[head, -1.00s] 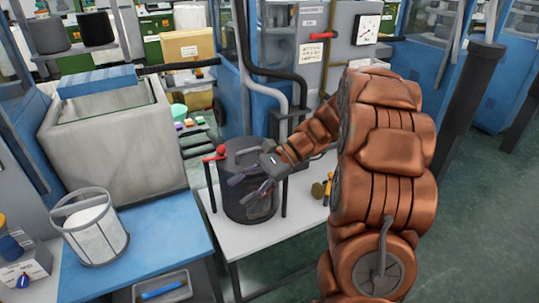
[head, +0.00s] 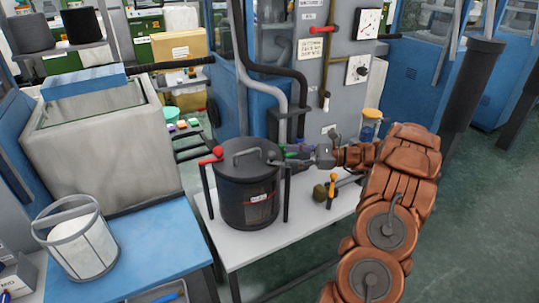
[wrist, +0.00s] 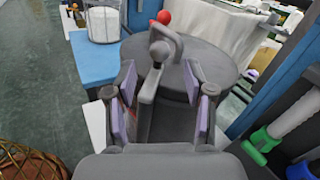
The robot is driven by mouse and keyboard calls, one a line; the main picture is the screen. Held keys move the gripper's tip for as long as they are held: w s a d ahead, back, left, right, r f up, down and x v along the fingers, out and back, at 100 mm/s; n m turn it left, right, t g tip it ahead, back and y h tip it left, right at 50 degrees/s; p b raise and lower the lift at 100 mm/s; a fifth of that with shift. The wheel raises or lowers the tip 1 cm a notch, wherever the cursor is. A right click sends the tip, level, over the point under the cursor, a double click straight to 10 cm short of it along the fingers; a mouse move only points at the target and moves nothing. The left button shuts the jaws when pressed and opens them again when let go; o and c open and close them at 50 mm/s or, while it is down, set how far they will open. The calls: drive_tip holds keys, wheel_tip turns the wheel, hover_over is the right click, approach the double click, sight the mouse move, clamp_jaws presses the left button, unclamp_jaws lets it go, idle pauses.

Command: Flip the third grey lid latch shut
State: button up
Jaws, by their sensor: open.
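The dark pot (head: 247,200) stands on the white table, with its round grey lid (head: 245,158) and bar handle on top. In the wrist view the lid (wrist: 205,60) lies ahead of my gripper. A grey latch (wrist: 148,92) with a round grey knob stands between the fingers, at the near rim of the lid. I cannot tell whether it touches a finger. My gripper (wrist: 160,88) is open, its purple pads on either side of the latch. In the head view my gripper (head: 300,158) is at the right side of the pot. A red-knobbed latch (head: 217,152) is at the pot's left.
The white table (head: 290,232) also holds a yellow-handled tool (head: 331,188) and a small brown object. Green and blue handles (wrist: 265,140) are close at the right in the wrist view. A white-filled basket (head: 80,240) stands on the blue bench (head: 150,240) at left.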

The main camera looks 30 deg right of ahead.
sight(272, 155)
drive_tip(key=shift+p+x, duration=0.55)
drive_tip(key=shift+x, duration=2.8)
clamp_jaws()
